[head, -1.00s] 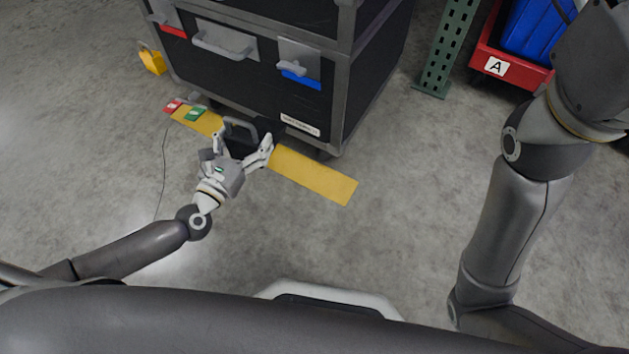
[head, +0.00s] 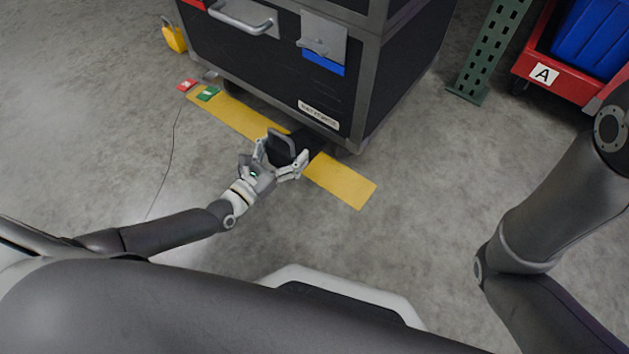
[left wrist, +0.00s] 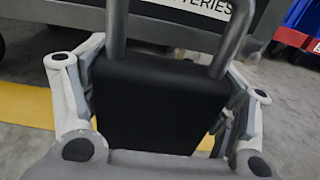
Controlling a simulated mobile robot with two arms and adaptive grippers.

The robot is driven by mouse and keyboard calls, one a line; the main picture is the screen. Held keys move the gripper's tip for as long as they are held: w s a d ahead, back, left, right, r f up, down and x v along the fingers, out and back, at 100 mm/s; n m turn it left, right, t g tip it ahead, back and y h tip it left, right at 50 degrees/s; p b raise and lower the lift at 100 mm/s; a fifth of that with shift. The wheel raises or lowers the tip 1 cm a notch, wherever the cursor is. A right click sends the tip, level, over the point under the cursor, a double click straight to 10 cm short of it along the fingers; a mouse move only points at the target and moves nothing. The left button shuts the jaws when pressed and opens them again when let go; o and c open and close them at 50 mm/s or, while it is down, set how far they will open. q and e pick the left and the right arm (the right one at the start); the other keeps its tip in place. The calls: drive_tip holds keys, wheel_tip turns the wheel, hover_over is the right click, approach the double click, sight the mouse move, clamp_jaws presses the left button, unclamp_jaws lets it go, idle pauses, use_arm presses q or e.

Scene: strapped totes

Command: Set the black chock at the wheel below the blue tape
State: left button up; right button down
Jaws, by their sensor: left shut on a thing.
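The black chock (head: 285,150) with its grey loop handle is held between the fingers of my left gripper (head: 280,165), over the yellow floor strip in front of the case. In the left wrist view the chock (left wrist: 155,105) fills the space between both fingers, with the handle (left wrist: 168,40) rising above it. The blue tape (head: 323,62) is on the case front below the right latch. The chock is low by the case's bottom edge, near the right corner. The wheel there is mostly hidden in shadow; I cannot tell whether the chock touches it. My right gripper is out of view.
The large dark case (head: 270,70) stands behind the yellow strip (head: 340,182). Red (head: 187,85) and green (head: 208,93) markers lie at the strip's left end. A green post (head: 488,50) and a red cart (head: 560,82) stand at right. Floor in front is clear.

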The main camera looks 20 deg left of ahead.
use_arm(q)
drive_tip(key=d+f+b, duration=0.2)
drive_tip(key=f, duration=0.1)
drive_tip(key=d+f+b, duration=0.2)
drive_tip(key=f+b, duration=0.1)
drive_tip(key=d+f+b, duration=0.2)
drive_tip(key=d+f, duration=0.1)
drive_tip(key=shift+f+b, duration=0.35)
drive_tip(key=shift+b, duration=0.05)
drive_tip(key=shift+r, duration=0.1)
drive_tip(key=o, duration=1.3)
drive_tip(key=shift+s+f, duration=0.15)
drive_tip(key=shift+f, duration=0.2)
drive_tip(key=o, duration=0.4)
